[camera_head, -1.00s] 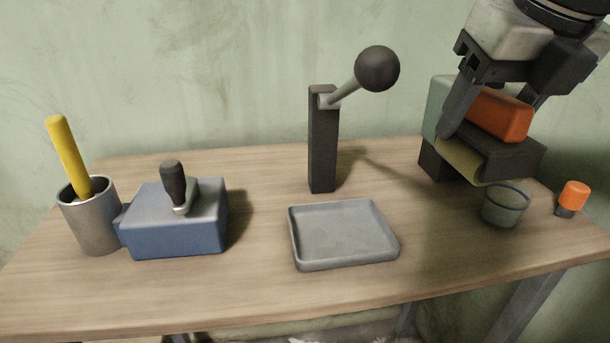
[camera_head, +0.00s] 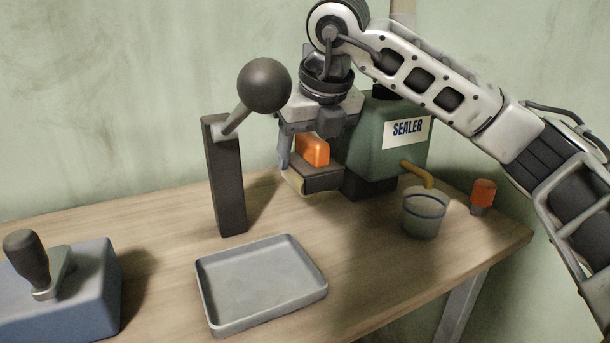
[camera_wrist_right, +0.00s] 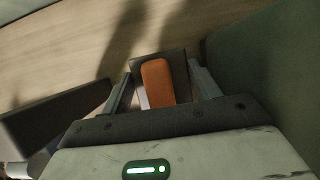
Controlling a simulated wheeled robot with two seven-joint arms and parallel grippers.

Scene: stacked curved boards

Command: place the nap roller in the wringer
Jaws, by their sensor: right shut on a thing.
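My right gripper (camera_head: 306,158) is shut on a dark block (camera_head: 322,184) with an orange grip (camera_head: 313,150) and a yellowish lower left edge. It holds the block between the lever post and the green machine; whether the block touches the table is unclear. In the right wrist view, the orange grip (camera_wrist_right: 157,82) stands between the two fingers (camera_wrist_right: 160,75), with the dark block beyond it. I cannot pick out a nap roller or a wringer with certainty. My left gripper is not in view.
A dark post (camera_head: 225,185) with a ball-ended lever stands left of the held block. A grey tray (camera_head: 262,283) lies in front. The green "SEALER" machine (camera_head: 365,145), a cup (camera_head: 424,212) under its spout, and an orange-topped item (camera_head: 483,195) are right. A blue box (camera_head: 75,290) is left.

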